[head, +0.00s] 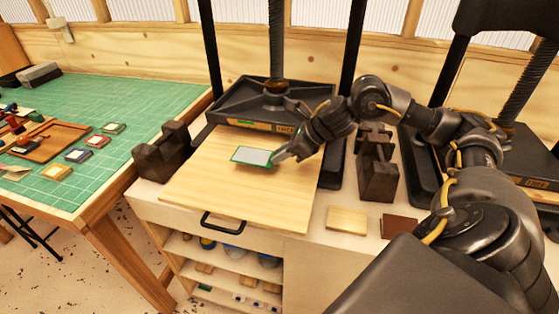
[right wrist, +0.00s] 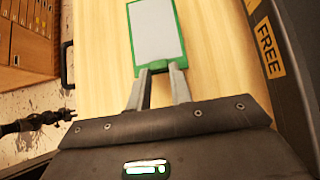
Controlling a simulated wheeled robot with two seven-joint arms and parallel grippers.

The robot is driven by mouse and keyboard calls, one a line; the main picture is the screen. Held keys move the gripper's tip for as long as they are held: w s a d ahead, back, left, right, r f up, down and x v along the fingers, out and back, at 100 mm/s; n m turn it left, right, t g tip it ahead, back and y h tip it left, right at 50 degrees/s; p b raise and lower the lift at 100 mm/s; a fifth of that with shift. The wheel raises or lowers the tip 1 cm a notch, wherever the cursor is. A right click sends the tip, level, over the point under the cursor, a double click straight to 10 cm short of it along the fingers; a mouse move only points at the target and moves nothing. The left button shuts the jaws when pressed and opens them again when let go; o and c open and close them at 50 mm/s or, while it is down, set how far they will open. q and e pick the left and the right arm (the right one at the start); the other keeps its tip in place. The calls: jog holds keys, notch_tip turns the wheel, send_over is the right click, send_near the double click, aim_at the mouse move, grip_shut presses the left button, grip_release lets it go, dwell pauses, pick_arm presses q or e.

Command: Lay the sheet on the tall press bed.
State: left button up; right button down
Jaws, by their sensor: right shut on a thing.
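The sheet (head: 252,156) is a pale grey rectangle with a green border; it also shows in the right wrist view (right wrist: 157,32). My right gripper (head: 280,156) is shut on the green border at one short edge, and both fingertips show in the right wrist view (right wrist: 160,75). The sheet is over the pale wooden press bed (head: 240,205), roughly flat to it. I cannot tell whether it touches the wood. The dark press plate (head: 270,97) stands behind the sheet on a screw, with an orange label reading FREE (right wrist: 268,50). My left gripper is out of view.
Dark stepped blocks stand left (head: 160,158) and right (head: 377,178) of the bed. A light wooden square (head: 347,221) and a brown square (head: 398,226) lie on the counter. The green-topped table (head: 90,160) at left holds small framed pieces. Another press stands at right.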

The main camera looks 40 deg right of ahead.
aim_at(279, 171)
jog(key=shift+w+f, duration=0.25)
jog(key=f+p, duration=0.1)
jog(key=f, duration=0.2)
jog(key=shift+w, duration=0.2)
jog(key=shift+f, duration=0.25)
jog(key=shift+f, duration=0.15)
jog(key=c, duration=1.3)
grip_release()
jog(key=shift+o, duration=0.2)
